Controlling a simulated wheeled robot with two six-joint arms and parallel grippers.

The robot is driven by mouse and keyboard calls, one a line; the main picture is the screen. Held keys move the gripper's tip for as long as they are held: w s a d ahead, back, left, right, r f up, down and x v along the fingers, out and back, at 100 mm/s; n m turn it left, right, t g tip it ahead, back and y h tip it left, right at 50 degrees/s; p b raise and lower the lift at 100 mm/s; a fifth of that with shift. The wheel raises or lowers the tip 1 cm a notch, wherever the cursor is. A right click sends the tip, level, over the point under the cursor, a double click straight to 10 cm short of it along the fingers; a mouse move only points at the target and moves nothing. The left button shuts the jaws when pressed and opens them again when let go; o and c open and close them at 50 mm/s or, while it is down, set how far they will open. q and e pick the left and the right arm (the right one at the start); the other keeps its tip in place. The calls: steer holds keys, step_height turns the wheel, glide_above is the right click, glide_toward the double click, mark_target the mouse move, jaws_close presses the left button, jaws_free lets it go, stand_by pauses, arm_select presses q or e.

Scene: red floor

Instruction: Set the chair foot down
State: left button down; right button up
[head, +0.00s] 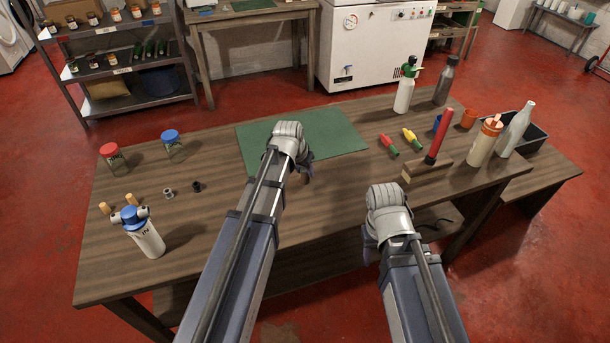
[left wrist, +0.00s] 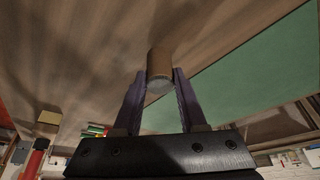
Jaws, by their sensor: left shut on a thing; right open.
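My left gripper (head: 300,172) is over the middle of the wooden table (head: 215,230), near the front edge of the green mat (head: 335,130). The left wrist view shows its two fingers shut on the chair foot (left wrist: 158,62), a short brown cylinder with a pale grey end, held between the fingertips. In the head view the wrist and arm mostly hide it. Bare table and the mat's edge lie behind it in the wrist view; I cannot tell whether it touches the table. My right gripper (head: 371,246) is by the table's front edge, its fingers mostly hidden.
Two small grey (head: 168,193) and black (head: 196,187) pieces lie left. Jars (head: 173,150) and a blue-topped canister (head: 145,235) stand further left.

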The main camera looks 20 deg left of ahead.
mark_target(305, 170)
arm_select(q)
steer(key=shift+r, duration=0.1)
step_height(305, 170, up, 10)
steer(key=p, duration=1)
